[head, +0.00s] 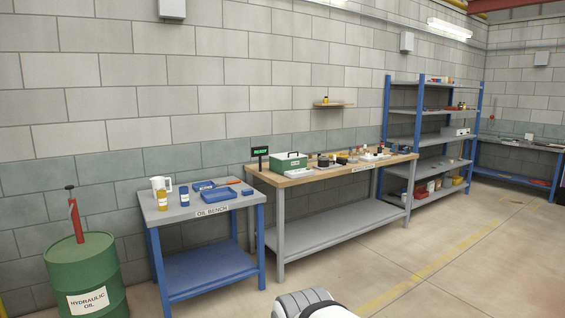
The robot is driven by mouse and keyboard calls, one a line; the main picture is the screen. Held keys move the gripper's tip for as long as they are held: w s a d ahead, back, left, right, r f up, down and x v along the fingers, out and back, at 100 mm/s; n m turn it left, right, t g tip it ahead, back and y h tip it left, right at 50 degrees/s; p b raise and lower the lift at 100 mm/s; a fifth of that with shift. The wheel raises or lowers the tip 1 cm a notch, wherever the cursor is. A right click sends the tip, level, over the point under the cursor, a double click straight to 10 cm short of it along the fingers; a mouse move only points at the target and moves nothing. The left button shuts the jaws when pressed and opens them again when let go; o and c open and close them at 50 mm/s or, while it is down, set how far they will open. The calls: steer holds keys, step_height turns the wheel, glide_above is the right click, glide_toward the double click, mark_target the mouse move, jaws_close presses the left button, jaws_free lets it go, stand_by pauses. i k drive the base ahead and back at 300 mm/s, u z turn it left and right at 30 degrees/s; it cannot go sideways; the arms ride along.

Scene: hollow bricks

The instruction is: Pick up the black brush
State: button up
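I cannot make out a black brush for certain. Several small dark items lie among other things on the wooden-topped workbench (300,178) at the middle, too small to tell apart. A white and grey part of my own arm shows at the bottom edge. My gripper is not in view, so I cannot see what it holds.
The oil bench (207,211) holds blue trays (222,195), bottles and a white jug (161,184). A green box (289,163) stands on the workbench. A green oil drum (86,277) is at left, blue-framed shelves (428,141) at right. The floor ahead is clear.

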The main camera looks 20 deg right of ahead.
mark_target(344, 161)
steer(key=z, duration=0.35)
steer(key=i, duration=0.8)
steer(key=z, duration=0.95)
steer(key=i, duration=1.85)
steer(key=z, duration=0.7)
steer(key=i, duration=1.65)
steer(key=u, duration=0.25)
steer(key=i, duration=1.75)
steer(key=u, duration=1.25)
steer(key=i, duration=1.55)
steer(key=u, duration=0.9)
steer(key=k, duration=0.65)
steer(key=z, duration=0.05)
